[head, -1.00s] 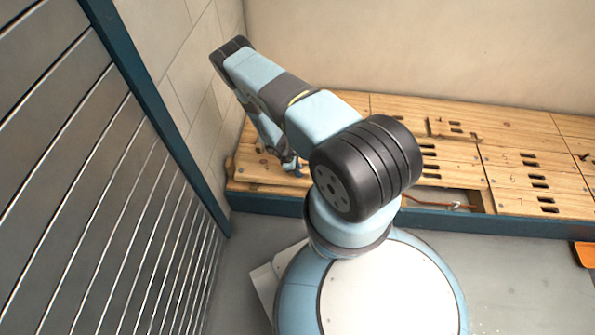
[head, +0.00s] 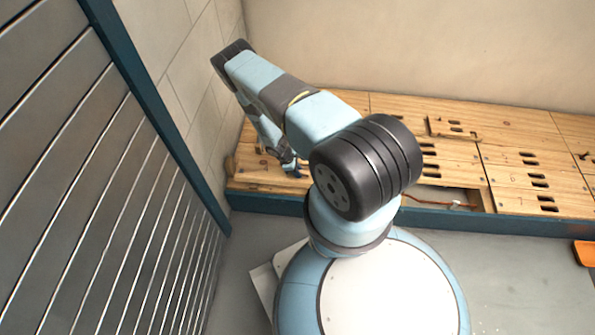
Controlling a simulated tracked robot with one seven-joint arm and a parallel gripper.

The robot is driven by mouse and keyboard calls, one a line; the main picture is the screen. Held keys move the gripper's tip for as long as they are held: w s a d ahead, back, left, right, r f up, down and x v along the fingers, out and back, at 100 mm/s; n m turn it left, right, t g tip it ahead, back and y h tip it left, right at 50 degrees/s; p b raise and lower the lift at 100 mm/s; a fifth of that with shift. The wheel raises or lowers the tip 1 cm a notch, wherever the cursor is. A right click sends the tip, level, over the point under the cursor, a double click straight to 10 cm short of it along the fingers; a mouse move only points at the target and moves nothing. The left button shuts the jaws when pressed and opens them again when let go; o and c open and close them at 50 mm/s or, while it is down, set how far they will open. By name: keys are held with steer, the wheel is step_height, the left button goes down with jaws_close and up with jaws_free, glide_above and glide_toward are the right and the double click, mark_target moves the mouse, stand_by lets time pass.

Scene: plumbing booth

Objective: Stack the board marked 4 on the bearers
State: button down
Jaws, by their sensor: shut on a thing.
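My gripper (head: 294,170) is low over the left end of the slotted wooden decking, mostly hidden behind my own arm. It is shut on a wooden board (head: 262,172) at that end, as far as the small view shows. No number can be read on this board or any other. I cannot make out the bearers or tell whether the board touches what lies under it.
Slotted boards (head: 535,183) form a low deck along the back wall. An open gap (head: 440,196) at its front shows a reddish pipe. A slatted metal shutter (head: 100,190) closes the left side. An orange object (head: 584,253) lies at the right. Grey floor is free at lower right.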

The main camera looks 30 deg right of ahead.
steer(key=shift+f, duration=1.05)
stand_by(0.7)
steer(key=c, duration=0.8)
jaws_free()
steer(key=shift+s+f, duration=0.1)
